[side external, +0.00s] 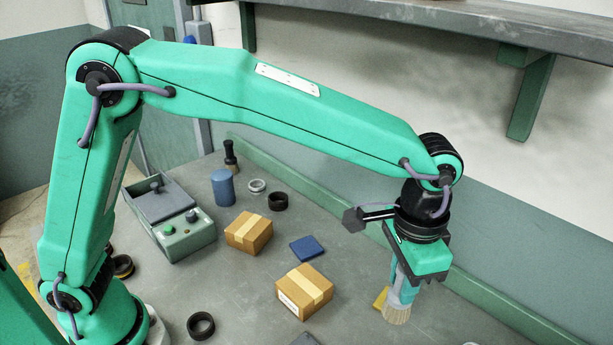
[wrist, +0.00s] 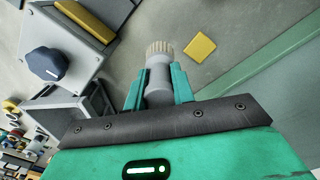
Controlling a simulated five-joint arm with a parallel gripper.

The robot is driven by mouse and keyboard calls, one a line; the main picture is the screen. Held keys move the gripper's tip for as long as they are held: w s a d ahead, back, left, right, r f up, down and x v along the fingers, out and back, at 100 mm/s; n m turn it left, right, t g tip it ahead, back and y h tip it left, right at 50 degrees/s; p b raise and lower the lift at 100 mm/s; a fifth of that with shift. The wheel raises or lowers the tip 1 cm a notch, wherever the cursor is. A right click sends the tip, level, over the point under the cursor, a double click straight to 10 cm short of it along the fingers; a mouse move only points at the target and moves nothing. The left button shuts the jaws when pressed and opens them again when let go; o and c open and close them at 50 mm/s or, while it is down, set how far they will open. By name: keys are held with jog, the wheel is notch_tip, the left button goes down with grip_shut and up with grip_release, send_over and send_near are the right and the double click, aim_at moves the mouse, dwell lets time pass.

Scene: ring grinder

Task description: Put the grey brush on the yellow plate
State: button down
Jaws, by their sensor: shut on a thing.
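The grey brush (side external: 397,313) hangs bristles down from my gripper (side external: 405,285), which is shut on its handle. In the wrist view, the brush (wrist: 158,76) sits between the two green fingers of my gripper (wrist: 159,87), with its pale bristles pointing away from me. The yellow plate (side external: 380,298) lies on the table, partly hidden behind the brush in the side view. In the wrist view the whole yellow plate (wrist: 200,48) shows, to the right of the bristles and apart from them in the picture. I cannot tell the bristles' height above the table.
Two cardboard boxes (side external: 304,290) (side external: 249,232) and a blue square plate (side external: 308,249) lie left of the gripper. A grey-green machine (side external: 185,235), a blue cylinder (side external: 223,187) and black rings (side external: 201,326) stand farther left. A green rail (side external: 340,211) edges the table's back.

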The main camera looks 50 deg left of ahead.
jog(key=shift+s+d, duration=0.3)
jog(key=shift+w, duration=0.1)
jog(key=w+a+f, duration=0.5)
jog(key=w+f, duration=0.2)
jog(key=w, duration=0.3)
jog(key=shift+a, duration=0.35)
jog(key=shift+f, duration=2)
jog(key=shift+f, duration=0.1)
jog(key=c, duration=1.2)
grip_release()
